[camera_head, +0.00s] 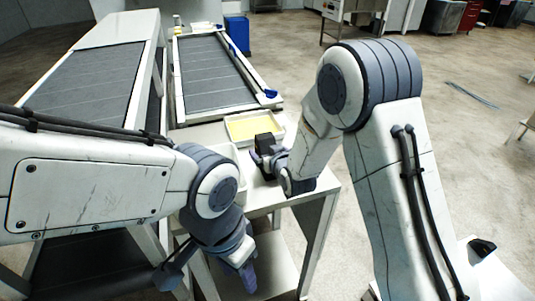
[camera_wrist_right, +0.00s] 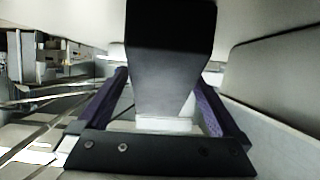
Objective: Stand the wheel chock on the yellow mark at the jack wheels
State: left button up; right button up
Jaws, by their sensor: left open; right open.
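I cannot pick out the wheel chock, the jack wheels or the yellow mark with certainty. In the right wrist view a dark tapered block (camera_wrist_right: 165,55) with a paler lower face shows between the fingers of my right gripper (camera_wrist_right: 163,105). I cannot tell whether this block is the chock or whether the fingers touch it. In the head view my right gripper (camera_head: 270,165) is open at the near table's right side, beside a tray. My left gripper (camera_head: 212,277) is open and points down in front of the table, low in the picture.
A pale tray with yellow contents (camera_head: 252,127) sits on the near table (camera_head: 318,186). Grey conveyor beds (camera_head: 212,72) run away behind it. A blue bin (camera_head: 237,34) stands at the back. The floor (camera_head: 465,150) to the right is mostly clear.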

jog(key=shift+c, duration=0.3)
jog(key=c, duration=1.5)
grip_shut()
jog(key=shift+r, duration=0.15)
